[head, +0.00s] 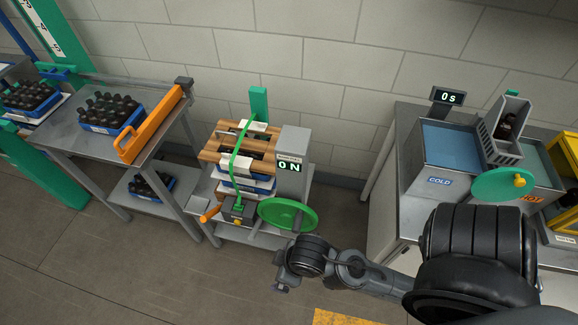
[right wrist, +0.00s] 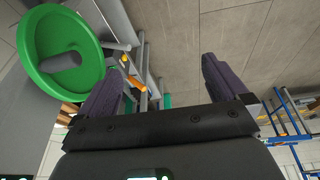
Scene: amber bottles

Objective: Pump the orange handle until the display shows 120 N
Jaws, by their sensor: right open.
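The orange handle (head: 211,213) sticks out low at the left of the press-like stand in the head view. The display (head: 289,167) on the stand's grey post reads 0 N. A green wheel (head: 288,214) is at the stand's right side, and shows large in the right wrist view (right wrist: 42,72). My right gripper (head: 281,286) is below the wheel, apart from the handle. In the right wrist view its two fingers (right wrist: 162,82) are spread with nothing between them. An orange piece (right wrist: 137,83) shows beyond the left finger; I cannot tell if it is the handle. My left gripper is not in view.
A metal table (head: 75,150) at left carries blue crates of dark bottles and an orange bar (head: 152,125). At right a bench holds a COLD bath (head: 438,165), a HOT bath and a timer (head: 448,97) reading 0 s. Floor in front of the stand is clear.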

